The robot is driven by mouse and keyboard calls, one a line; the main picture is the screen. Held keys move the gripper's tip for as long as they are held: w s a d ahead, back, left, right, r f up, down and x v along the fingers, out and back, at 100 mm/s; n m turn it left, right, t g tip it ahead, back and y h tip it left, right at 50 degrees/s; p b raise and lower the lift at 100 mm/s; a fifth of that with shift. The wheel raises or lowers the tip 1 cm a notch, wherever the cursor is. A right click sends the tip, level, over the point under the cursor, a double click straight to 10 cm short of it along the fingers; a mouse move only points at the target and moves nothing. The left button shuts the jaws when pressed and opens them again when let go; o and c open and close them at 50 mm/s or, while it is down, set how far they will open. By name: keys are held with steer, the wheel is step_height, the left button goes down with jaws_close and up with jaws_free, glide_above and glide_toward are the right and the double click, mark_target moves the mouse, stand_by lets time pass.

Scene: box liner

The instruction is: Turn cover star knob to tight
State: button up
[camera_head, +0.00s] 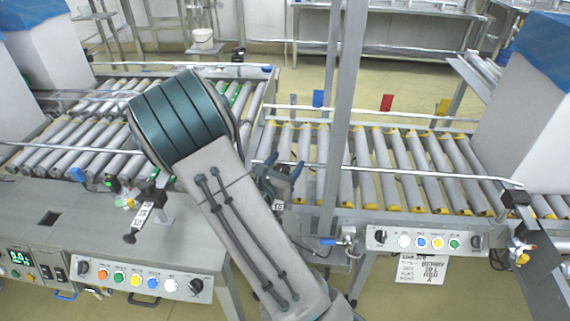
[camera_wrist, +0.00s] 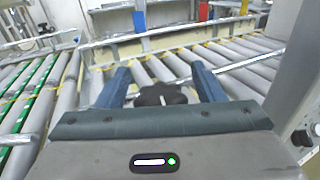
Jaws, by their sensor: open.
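A black star knob (camera_wrist: 163,94) shows in the wrist view, between the two blue fingers of my gripper (camera_wrist: 163,80). The fingers stand apart on its left and right, with a visible gap on each side. My gripper is open, and I cannot tell how deep the knob sits between the fingertips. In the head view my gripper (camera_head: 285,170) is past the end of my arm, near the gap between the two conveyors. I cannot make out the knob clearly there. The knob's lower part is hidden by the gripper body in the wrist view.
A roller conveyor (camera_head: 380,160) runs to the right and another (camera_head: 60,125) to the left. A grey upright post (camera_head: 343,110) stands close to the right of my gripper. Button panels (camera_head: 425,240) and (camera_head: 140,280) sit at the front. A guard rail (camera_head: 430,172) crosses the right rollers.

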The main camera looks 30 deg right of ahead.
steer(key=c, duration=1)
steer(key=shift+o, duration=0.2)
